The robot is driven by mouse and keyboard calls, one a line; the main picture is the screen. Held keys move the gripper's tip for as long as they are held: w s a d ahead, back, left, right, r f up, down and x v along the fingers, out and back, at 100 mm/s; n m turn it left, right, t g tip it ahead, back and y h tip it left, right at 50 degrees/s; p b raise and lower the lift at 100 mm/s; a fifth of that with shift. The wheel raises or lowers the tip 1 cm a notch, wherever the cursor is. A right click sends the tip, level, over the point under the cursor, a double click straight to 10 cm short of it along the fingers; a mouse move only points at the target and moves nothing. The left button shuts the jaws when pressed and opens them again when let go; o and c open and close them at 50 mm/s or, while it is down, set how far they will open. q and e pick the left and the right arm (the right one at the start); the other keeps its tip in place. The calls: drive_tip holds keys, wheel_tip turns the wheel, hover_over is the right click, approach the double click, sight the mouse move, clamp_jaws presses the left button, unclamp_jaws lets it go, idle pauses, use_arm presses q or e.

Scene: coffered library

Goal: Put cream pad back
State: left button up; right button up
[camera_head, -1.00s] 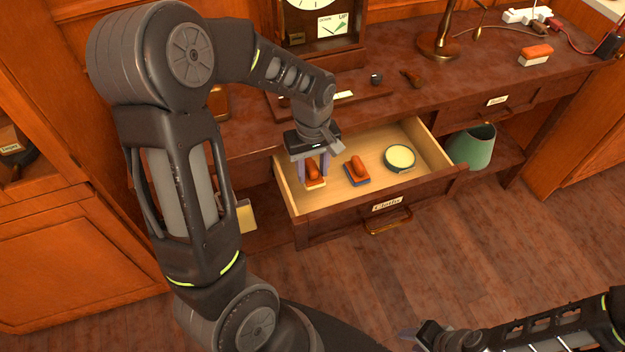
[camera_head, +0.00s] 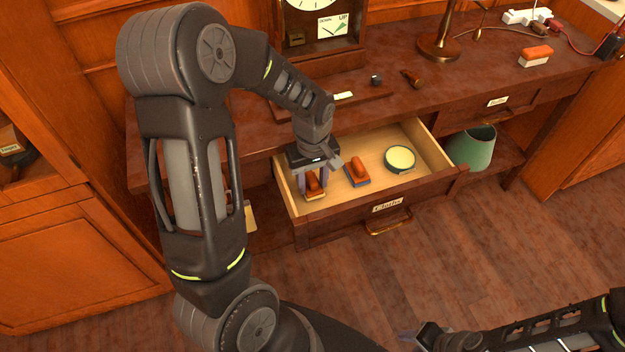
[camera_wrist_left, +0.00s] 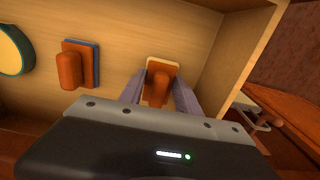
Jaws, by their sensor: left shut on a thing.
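The cream pad (camera_head: 315,195) has an orange-brown handle and a cream base. It is in the left part of the open drawer (camera_head: 345,213), at or just above the drawer floor; I cannot tell if it touches. My left gripper (camera_head: 316,182) points down into the drawer and is shut on the pad's handle. In the left wrist view the cream pad (camera_wrist_left: 162,66) sits between the two fingers (camera_wrist_left: 158,92). My right gripper (camera_head: 420,338) is at the bottom edge, and its jaws are not clear.
A blue pad (camera_head: 357,174) with an orange handle and a round tin (camera_head: 400,159) lie right of the cream pad in the drawer. On the desk stand a clock (camera_head: 318,28), a brass lamp base (camera_head: 438,48) and an orange-and-white block (camera_head: 536,56). A green shade (camera_head: 472,148) is below.

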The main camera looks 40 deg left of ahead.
sight(313, 179)
use_arm(q)
drive_tip(key=shift+f, duration=0.2)
drive_tip(key=o, duration=1.3)
drive_tip(key=shift+r, duration=0.1)
wheel_tip(313, 179, up, 12)
drive_tip(key=shift+r+p, duration=0.15)
drive_tip(key=shift+p, duration=0.3)
